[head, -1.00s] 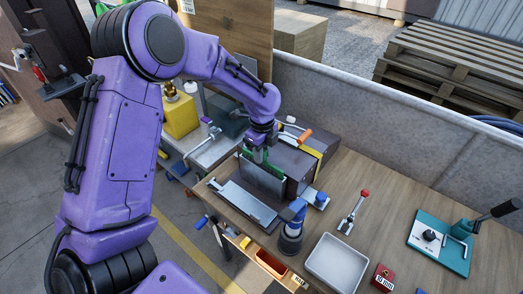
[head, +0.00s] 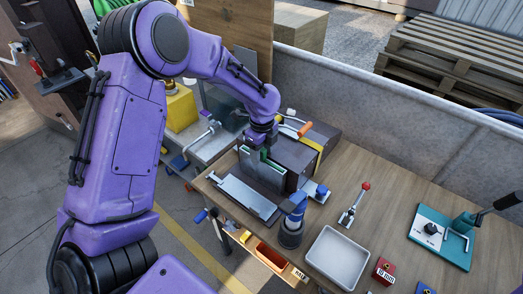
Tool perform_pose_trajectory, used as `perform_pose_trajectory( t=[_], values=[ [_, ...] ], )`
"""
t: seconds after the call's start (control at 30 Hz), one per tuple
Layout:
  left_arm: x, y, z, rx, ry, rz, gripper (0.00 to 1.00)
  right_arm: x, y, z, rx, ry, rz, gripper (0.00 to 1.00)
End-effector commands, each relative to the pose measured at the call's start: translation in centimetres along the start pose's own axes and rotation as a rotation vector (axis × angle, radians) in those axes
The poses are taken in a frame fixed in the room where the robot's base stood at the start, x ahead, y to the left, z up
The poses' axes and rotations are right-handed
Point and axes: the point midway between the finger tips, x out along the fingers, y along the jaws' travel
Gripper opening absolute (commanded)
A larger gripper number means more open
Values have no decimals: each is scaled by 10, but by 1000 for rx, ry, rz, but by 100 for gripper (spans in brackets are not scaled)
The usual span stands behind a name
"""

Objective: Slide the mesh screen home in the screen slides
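A flat grey panel (head: 263,175), which looks like the mesh screen, stands upright on edge in front of a dark brown housing (head: 297,157) on the workbench. My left gripper (head: 257,156) comes down from above at the panel's top edge, with green finger parts beside it. The fingers look closed on that edge, but they are small and partly hidden by the wrist. A low grey metal plate (head: 245,195) lies in front of the panel. I cannot make out the screen slides or how far the panel sits in them.
A blue-and-dark cylindrical fixture (head: 291,232) stands close in front of the housing. A light tray (head: 338,258), a red-knobbed lever clamp (head: 352,208), a red box (head: 383,270) and a teal toggle-clamp base (head: 440,240) sit to the right. A grey wall (head: 400,130) backs the bench.

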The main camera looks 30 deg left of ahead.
Motion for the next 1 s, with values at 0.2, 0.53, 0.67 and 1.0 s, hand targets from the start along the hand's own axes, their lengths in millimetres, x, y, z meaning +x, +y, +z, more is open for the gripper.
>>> perform_pose_trajectory(
  t=[0.2, 0.53, 0.67, 1.0],
  values=[
    [-7, -1, 0, 0, 0, -2, 57, 2, 0, 1, 0, 0, 0, 43],
    [-80, 0, 0, 1, 0, -4, 57, 15, -1, 6, 0, 0, 0, 43],
    [-99, 0, 0, -1, 0, -2, 57, 16, -2, 7, 0, 0, 0, 43],
    [-106, 0, 0, 0, 0, 0, 57, 16, -1, 7, 0, 0, 0, 43]
  ],
)
